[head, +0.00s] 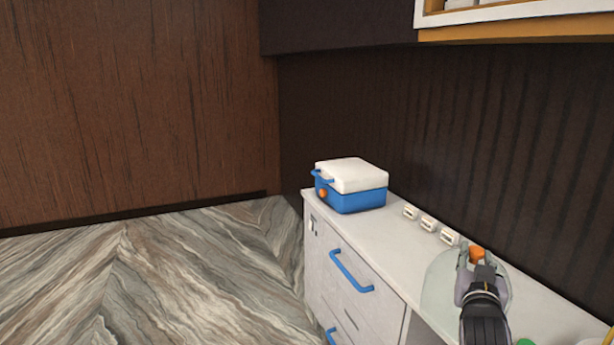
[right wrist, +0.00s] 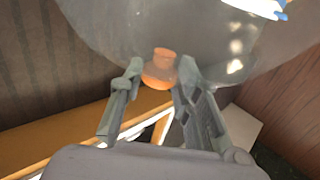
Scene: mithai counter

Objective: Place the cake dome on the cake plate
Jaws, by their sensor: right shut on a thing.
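The cake dome (head: 437,290) is clear and see-through, with an orange knob (head: 477,254). It is over the right part of the counter in the head view. My right gripper (head: 475,264) is shut on the knob. In the right wrist view the dome (right wrist: 215,35) fills the top, and its knob (right wrist: 159,68) sits between the two fingers of the right gripper (right wrist: 161,80). I cannot tell whether the dome's rim touches anything. I cannot make out the cake plate in either view. My left gripper is out of view.
A blue box with a white lid (head: 350,188) stands at the counter's far end. Several small white blocks (head: 428,223) line the wall side. A green thing (head: 525,342) shows at the bottom edge. The white counter (head: 385,237) is clear between box and dome. A shelf (head: 500,20) hangs above.

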